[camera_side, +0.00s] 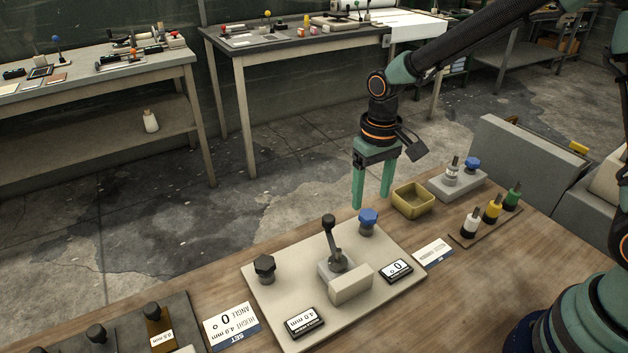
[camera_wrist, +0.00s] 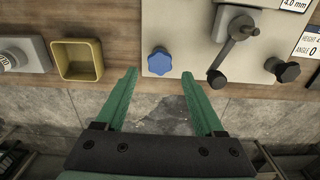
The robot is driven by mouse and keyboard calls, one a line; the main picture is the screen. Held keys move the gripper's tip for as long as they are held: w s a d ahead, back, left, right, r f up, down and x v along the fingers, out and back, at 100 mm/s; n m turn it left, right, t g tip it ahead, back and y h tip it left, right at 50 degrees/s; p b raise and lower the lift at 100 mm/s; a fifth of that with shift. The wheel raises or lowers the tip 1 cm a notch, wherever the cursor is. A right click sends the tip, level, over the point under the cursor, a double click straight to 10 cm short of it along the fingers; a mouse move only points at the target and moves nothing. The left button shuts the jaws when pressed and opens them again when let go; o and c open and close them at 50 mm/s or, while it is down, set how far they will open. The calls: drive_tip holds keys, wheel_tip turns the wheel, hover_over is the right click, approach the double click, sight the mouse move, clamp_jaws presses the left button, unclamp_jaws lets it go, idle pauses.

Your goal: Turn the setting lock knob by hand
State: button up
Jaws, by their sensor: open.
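A light panel (camera_side: 285,272) lies on the wooden bench and carries a blue lobed knob (camera_side: 368,222) at its far right corner. A black knob (camera_side: 264,268) stands at its left, and a dark lever (camera_side: 330,240) rises between them. No label shows which knob is the setting lock. My gripper (camera_side: 371,200) is open and empty, its green fingers pointing down close above and behind the blue knob. In the wrist view the blue knob (camera_wrist: 159,61) appears centred just beyond the gap between the fingertips (camera_wrist: 160,72). I see no contact.
A yellow tray (camera_side: 413,201) stands right of the blue knob. Behind it is a grey block (camera_side: 455,180) with another blue knob. Several coloured-top pegs (camera_side: 493,210) stand at right. A setting card (camera_side: 231,326) lies left of the panel.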

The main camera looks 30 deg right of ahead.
sight(368, 215)
drive_tip(key=shift+f, duration=2.25)
drive_tip(key=c, duration=1)
